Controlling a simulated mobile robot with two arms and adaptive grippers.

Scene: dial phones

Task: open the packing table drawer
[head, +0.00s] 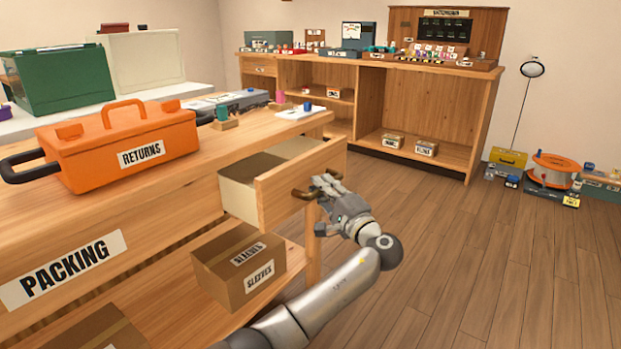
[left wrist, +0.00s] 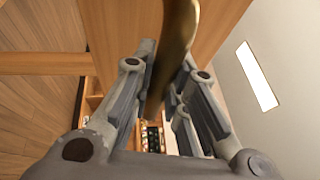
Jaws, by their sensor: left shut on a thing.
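The packing table (head: 150,213) is light wood with a "PACKING" sign on its front. Its drawer (head: 287,192) stands pulled part way out at the table's right end, and its empty-looking inside shows. My left gripper (head: 322,187) is at the drawer front, shut on the curved brass handle (head: 300,193). In the left wrist view the handle (left wrist: 178,40) runs between the two fingers, in front of the wooden drawer front (left wrist: 222,25). The fingertips are partly hidden behind the handle and finger links. My right gripper is not in view.
An orange "RETURNS" box (head: 120,145) stands on the tabletop. A "SLEEVES" carton (head: 238,265) sits on the shelf below the drawer. The wooden floor (head: 450,250) to the right is clear. A wooden counter (head: 440,110) stands at the back.

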